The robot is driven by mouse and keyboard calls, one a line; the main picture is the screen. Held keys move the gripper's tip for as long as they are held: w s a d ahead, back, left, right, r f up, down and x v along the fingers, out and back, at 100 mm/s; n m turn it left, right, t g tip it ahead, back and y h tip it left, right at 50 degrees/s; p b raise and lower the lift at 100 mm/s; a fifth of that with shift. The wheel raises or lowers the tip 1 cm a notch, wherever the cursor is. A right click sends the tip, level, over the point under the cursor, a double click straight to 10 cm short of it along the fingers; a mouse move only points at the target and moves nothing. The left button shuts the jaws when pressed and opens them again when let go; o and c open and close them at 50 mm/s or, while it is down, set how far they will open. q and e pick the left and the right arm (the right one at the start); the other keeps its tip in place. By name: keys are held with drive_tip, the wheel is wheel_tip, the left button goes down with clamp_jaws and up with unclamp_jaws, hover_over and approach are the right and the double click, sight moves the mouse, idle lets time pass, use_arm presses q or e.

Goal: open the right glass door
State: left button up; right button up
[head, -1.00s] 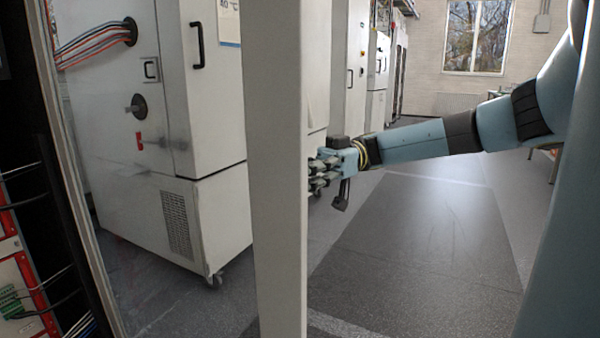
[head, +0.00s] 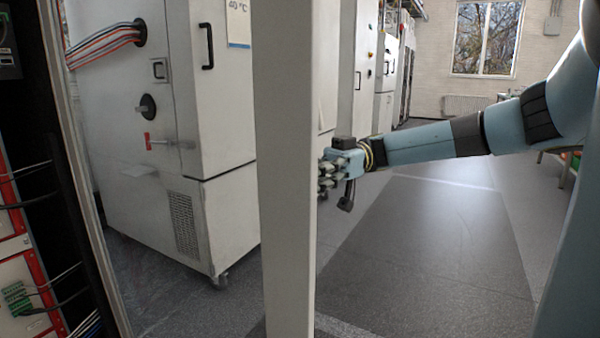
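The right glass door stands open, seen close up and nearly from its side. Its pale grey frame upright (head: 287,180) runs from top to bottom near the middle of the head view. The clear pane lies left of this upright, with a white cabinet showing through it. My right gripper (head: 328,177) comes in from the right and is just right of the upright, at about mid-height. Its fingertips are at or behind the upright's edge, and I cannot tell whether they touch it. Its finger opening is too small to judge. My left gripper is out of view.
A rack with red-edged modules (head: 18,270) and cables is at the far left. A white test cabinet (head: 160,120) on castors stands behind the pane. Grey floor (head: 420,240) is clear on the right, towards a window (head: 484,38).

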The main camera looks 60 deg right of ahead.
drive_tip(key=shift+d, duration=0.1)
drive_tip(key=v, duration=1.2)
drive_tip(key=shift+f, duration=0.1)
